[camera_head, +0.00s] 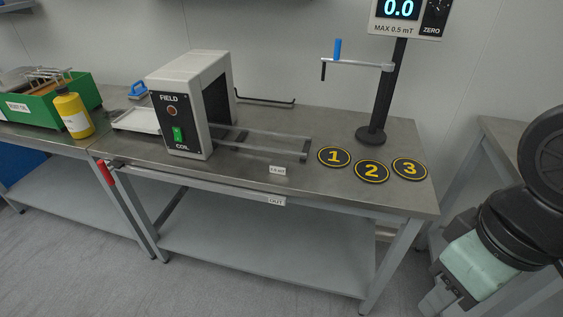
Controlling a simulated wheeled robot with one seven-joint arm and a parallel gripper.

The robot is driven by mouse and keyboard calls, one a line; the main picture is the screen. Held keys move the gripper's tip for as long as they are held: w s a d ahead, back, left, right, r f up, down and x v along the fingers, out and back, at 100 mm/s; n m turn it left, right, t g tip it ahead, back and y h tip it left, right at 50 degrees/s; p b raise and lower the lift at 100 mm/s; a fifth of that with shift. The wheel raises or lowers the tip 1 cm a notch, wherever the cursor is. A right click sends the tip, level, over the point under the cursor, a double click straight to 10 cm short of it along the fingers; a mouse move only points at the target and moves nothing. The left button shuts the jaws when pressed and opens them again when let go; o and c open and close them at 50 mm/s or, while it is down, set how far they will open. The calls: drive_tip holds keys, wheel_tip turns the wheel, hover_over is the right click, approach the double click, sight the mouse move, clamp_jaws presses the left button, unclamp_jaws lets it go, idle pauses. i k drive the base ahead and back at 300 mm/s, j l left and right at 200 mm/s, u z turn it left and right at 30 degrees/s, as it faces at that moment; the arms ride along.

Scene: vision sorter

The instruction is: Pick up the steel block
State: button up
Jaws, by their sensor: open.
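I cannot make out a steel block for certain anywhere in this view. My gripper (440,297) is at the lower right, at the end of my dark arm, in front of the table's right end. It is open, its tips are partly cut off by the bottom edge, and no object shows between them. The field coil box (180,108) stands on the steel table with a dark tunnel through it and a rail sled (270,143) running out to its right. The inside of the tunnel is mostly hidden.
Round pads 1 (334,157), 2 (371,171) and 3 (410,168) lie bare on the table. Behind them stands a meter post (385,100) with a side arm, its display reading 0.0. A green bin (50,103) and yellow bottle (73,113) are at left.

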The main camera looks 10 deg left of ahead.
sight(276, 167)
drive_tip(key=i+j+u, duration=0.15)
drive_tip(key=j, duration=0.3)
drive_tip(key=i+j+u, duration=0.1)
drive_tip(key=j, duration=0.35)
drive_tip(key=i+j+u, duration=0.15)
drive_tip(key=i+j, duration=0.15)
drive_tip(key=i+j+u, duration=0.15)
drive_tip(key=j, duration=0.35)
drive_tip(key=i, duration=0.1)
